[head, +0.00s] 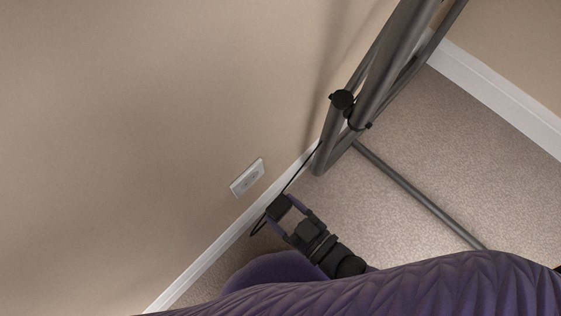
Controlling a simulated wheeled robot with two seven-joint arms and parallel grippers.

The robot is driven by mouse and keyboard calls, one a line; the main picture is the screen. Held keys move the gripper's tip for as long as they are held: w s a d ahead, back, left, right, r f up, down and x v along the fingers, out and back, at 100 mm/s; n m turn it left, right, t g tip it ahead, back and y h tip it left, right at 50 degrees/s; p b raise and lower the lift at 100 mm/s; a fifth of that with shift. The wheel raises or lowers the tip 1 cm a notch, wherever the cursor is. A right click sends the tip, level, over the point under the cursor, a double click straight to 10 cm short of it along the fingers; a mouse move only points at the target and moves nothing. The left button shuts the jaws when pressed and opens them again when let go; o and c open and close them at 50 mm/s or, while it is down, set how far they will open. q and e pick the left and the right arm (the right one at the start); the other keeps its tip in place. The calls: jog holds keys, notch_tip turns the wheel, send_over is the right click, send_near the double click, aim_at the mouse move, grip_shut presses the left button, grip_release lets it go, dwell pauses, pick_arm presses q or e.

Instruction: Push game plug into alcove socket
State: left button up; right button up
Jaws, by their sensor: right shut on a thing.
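The socket (248,178) is a pale plate on the beige wall, a little above the white skirting board. The game plug (278,207) is a small black block with a thin black cord (300,169). My right gripper (284,211) is shut on the plug, below and right of the socket plate. A gap shows between the plug and the socket in this view. The plug's prongs cannot be made out. My left gripper is not in view.
A grey metal tube frame (385,75) stands close to the wall on the right, with a black clamp (342,100) on it. One tube (420,196) runs low across the carpet (440,140). The wall left of the socket is clear.

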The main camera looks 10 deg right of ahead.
aim_at(272, 202)
jog(key=shift+r+b+x, duration=0.2)
jog(key=shift+b+x, duration=0.1)
jog(key=shift+x, duration=1.4)
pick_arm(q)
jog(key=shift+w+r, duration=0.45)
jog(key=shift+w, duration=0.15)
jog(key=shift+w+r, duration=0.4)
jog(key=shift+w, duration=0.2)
pick_arm(e)
jog(key=shift+x, duration=1.25)
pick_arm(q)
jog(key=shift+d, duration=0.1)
pick_arm(e)
jog(key=shift+r, duration=0.2)
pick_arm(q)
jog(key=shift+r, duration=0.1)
pick_arm(e)
jog(key=shift+w+a, duration=0.2)
jog(key=shift+w, duration=0.15)
jog(key=o, duration=1.1)
jog(key=shift+f, duration=0.1)
